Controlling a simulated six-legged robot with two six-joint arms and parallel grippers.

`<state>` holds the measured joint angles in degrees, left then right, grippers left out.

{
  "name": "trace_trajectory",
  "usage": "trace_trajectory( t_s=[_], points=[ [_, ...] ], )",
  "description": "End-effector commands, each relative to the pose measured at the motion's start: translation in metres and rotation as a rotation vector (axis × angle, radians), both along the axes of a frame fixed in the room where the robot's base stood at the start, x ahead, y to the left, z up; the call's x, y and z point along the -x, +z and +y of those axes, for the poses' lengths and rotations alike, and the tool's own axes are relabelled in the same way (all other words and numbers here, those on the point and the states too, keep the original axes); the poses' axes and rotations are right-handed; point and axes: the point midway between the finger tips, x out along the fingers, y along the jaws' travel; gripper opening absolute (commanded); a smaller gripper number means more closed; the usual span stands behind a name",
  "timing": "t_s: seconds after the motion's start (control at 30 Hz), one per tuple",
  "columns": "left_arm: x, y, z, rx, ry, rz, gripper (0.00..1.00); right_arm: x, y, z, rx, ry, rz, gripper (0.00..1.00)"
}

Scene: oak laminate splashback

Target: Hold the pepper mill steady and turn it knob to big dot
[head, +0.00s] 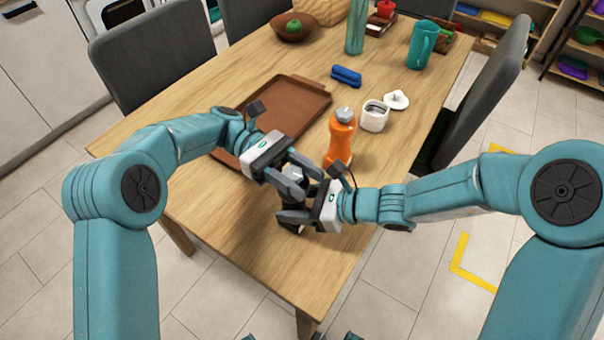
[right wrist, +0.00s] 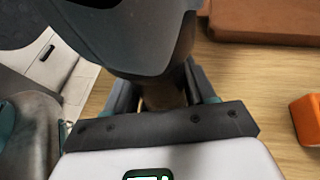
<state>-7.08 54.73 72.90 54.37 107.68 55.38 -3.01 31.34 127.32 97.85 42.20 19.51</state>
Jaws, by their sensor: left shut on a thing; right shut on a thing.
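The dark pepper mill (head: 291,229) stands near the table's front edge, mostly hidden behind my grippers. In the head view my left gripper (head: 298,173) is shut around its upper part. My right gripper (head: 291,204) is shut on it lower down, just below the left one. The dots on the knob cannot be made out.
An orange bottle (head: 341,140) with a grey top stands close behind the grippers. A white jar (head: 375,118) and its lid (head: 396,100) are behind it. A brown tray (head: 290,100) lies at left, a blue object (head: 346,76) farther back. The front right tabletop is clear.

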Motion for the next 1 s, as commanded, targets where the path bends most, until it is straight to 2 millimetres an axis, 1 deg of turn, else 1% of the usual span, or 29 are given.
trace_trajectory(
  t_s=[0.3, 0.73, 0.77, 0.8, 0.83, 1.0],
  points=[
    [0.0013, 0.0004, 0.0008, 0.000, -0.084, 0.000, 0.13, 0.0001, -0.0001, 0.0001, 0.000, 0.000, 0.000, 0.18],
    [0.0013, 0.0003, 0.0011, -0.001, -0.091, -0.001, 0.13, 0.0001, -0.0001, 0.0001, 0.001, 0.000, 0.000, 0.18],
    [0.0013, 0.0004, 0.0011, -0.001, -0.091, -0.001, 0.50, 0.0001, -0.0001, 0.0001, 0.001, 0.000, 0.000, 0.18],
    [0.0013, 0.0004, 0.0011, -0.001, -0.091, -0.001, 0.63, 0.0001, -0.0001, 0.0001, 0.000, 0.000, 0.000, 0.18],
    [0.0013, 0.0003, 0.0011, -0.001, -0.091, -0.001, 0.65, 0.0001, -0.0001, 0.0001, 0.000, 0.000, 0.000, 0.18],
    [0.0013, 0.0004, 0.0010, -0.001, -0.090, -0.001, 0.65, 0.0003, 0.0000, 0.0002, 0.000, 0.001, -0.001, 0.18]
  ],
)
